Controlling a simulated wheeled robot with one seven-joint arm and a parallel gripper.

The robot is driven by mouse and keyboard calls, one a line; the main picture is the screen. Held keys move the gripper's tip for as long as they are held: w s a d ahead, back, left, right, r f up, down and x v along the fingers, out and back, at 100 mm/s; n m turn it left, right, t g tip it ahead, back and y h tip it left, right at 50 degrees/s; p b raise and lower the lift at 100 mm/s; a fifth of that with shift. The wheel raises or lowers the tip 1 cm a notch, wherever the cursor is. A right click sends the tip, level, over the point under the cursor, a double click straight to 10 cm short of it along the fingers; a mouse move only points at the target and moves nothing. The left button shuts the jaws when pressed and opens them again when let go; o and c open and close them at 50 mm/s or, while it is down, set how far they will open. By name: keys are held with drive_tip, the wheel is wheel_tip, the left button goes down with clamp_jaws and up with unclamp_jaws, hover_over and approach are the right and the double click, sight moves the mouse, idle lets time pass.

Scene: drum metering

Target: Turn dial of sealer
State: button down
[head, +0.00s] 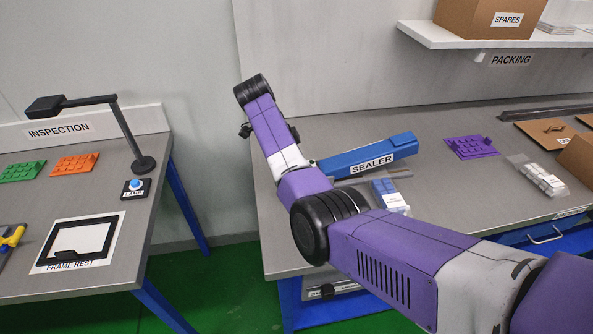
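The sealer (370,156) is on the packing bench, a long blue bar with a white SEALER label, lying at a slant right of my forearm. Its left end and the area below it are partly hidden behind my arm. I cannot make out its dial. A clear pouch with blue and white contents (389,194) lies just in front of the bar, partly covered by my arm. My purple arm crosses the view from the lower right, bends at a black joint, and rises to the upper left over the bench's left end. My gripper's fingers do not show.
The packing bench (440,130) also holds a purple tray (471,147), a clear bag of white pieces (538,176) and cardboard pieces. A shelf (500,40) is above. The inspection bench (110,225) with a lamp (137,140) stands left, across a gap of green floor (225,285).

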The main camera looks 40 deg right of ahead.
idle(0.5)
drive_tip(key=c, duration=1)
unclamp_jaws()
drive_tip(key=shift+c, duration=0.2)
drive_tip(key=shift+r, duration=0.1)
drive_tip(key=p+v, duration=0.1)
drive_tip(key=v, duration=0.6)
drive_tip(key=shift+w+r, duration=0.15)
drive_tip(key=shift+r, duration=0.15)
